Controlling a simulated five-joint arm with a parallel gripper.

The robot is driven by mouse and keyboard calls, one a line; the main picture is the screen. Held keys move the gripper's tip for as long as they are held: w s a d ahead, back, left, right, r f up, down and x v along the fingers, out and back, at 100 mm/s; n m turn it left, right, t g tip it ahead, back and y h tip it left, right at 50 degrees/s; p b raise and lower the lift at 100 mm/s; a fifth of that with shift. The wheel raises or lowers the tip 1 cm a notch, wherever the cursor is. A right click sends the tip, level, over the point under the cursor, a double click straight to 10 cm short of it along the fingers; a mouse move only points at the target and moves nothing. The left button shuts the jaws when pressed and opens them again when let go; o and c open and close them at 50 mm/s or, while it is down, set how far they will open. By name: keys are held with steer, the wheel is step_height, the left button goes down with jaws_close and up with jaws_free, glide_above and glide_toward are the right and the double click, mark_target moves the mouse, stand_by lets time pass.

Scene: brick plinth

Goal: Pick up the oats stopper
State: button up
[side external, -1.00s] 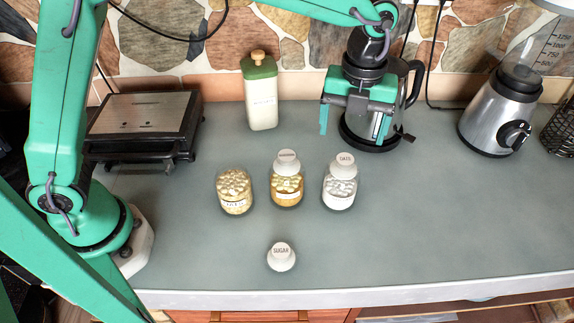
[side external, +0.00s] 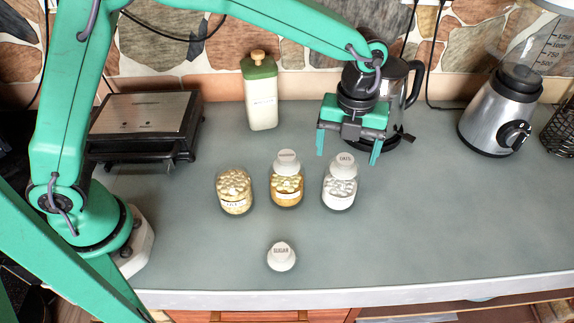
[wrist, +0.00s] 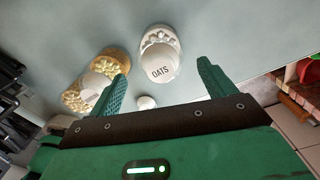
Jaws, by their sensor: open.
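The oats stopper (side external: 346,160), a white knob lettered OATS, sits on a glass jar of white contents (side external: 339,195) at the right of the row. My gripper (side external: 347,160) is open and empty, above the oats stopper, with its fingers pointing down to either side in the picture. In the wrist view the oats stopper (wrist: 161,66) shows just beyond and between the open fingertips (wrist: 162,70), apart from both.
A middle jar (side external: 286,190) with its own white stopper (side external: 287,160) stands left of the oats jar. An open jar (side external: 235,192) is further left. The sugar stopper (side external: 281,256) lies in front. A kettle (side external: 403,100) stands behind my gripper; the counter's right front is clear.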

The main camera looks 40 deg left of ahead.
steer(key=shift+f, duration=1.15)
steer(key=c, duration=1.1)
